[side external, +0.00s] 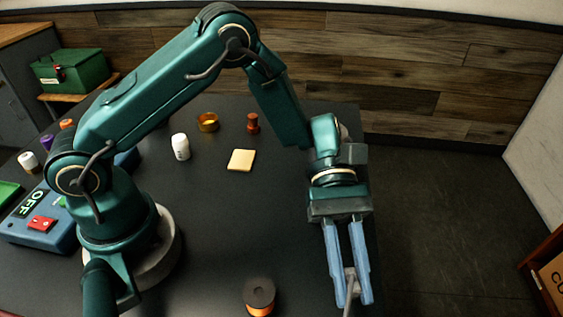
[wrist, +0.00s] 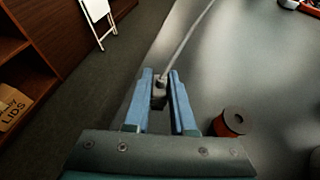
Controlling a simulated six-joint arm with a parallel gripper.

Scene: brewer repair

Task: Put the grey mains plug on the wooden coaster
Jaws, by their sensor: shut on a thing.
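My gripper (side external: 352,300) is at the right edge of the dark table, its blue fingers shut on the grey mains plug (side external: 351,279). In the wrist view the plug (wrist: 159,91) sits between the two fingers, and its grey cord runs up and away from it. A flat, pale yellow square (side external: 241,160) with a tan edge lies on the table left of my gripper. It may be the wooden coaster, but I cannot tell its material. It is well apart from the plug.
A spool with orange winding (side external: 259,297) stands left of my gripper, also in the wrist view (wrist: 233,122). A white bottle (side external: 181,147), an amber ring (side external: 208,122) and a red-brown piece (side external: 253,123) stand around the pale square. The table's middle is clear.

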